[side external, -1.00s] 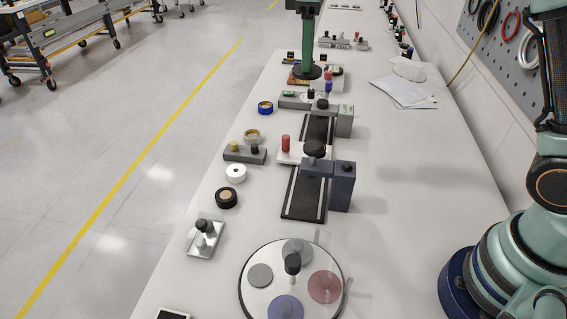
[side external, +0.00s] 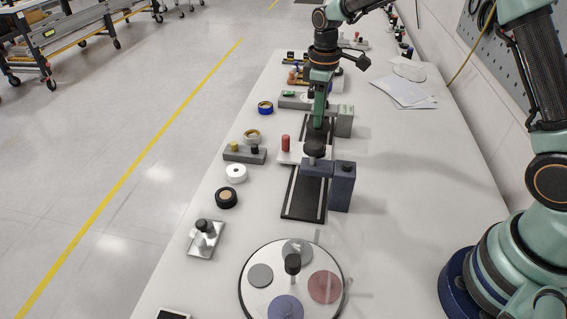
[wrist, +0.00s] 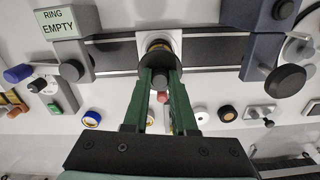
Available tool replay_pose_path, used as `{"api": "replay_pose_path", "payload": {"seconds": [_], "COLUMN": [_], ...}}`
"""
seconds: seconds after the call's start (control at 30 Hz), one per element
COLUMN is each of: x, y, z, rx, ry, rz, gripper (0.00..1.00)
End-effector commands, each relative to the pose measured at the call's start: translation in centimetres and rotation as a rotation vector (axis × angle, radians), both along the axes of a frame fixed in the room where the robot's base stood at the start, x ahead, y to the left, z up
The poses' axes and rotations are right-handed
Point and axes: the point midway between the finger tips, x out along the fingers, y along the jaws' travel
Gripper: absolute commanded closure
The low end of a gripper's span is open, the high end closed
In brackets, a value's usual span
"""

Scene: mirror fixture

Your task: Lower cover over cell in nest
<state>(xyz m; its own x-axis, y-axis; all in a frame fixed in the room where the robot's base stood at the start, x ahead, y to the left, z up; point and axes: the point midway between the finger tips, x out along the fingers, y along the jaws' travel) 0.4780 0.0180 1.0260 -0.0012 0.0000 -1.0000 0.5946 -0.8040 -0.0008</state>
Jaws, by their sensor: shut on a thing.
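My gripper (side external: 319,124) has come down behind the black knob of the blue-grey fixture in the side view. In the wrist view its green fingers (wrist: 160,84) are shut on a dark knob, which I take as part of the cover (wrist: 158,48). That dark round piece, with a tan rim, lies over the white plate (wrist: 143,38) on the black rail. The white plate, the apparent nest, also shows in the side view (side external: 288,157). I cannot make out the cell. I cannot tell whether the cover touches the plate.
The blue-grey fixture (side external: 342,186) and a grey block (side external: 344,121) stand close beside the rail (side external: 304,194). The grey block's sign reads "RING EMPTY" (wrist: 58,22). A red peg (side external: 286,143) rises by the plate. A round tray (side external: 260,300) stands in front.

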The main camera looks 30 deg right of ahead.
Motion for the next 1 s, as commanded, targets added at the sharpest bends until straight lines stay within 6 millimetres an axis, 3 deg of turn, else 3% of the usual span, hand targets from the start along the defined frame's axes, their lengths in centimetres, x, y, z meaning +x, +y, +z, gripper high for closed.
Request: {"api": "replay_pose_path", "payload": {"seconds": [0.6,1.0], "x": [0.0,0.0], "y": [0.0,0.0], "z": [-4.1,-4.6], "rx": [0.000,0.001], "ry": [0.000,-0.001], "rz": [0.000,0.000], "gripper": [1.00,1.00]}}
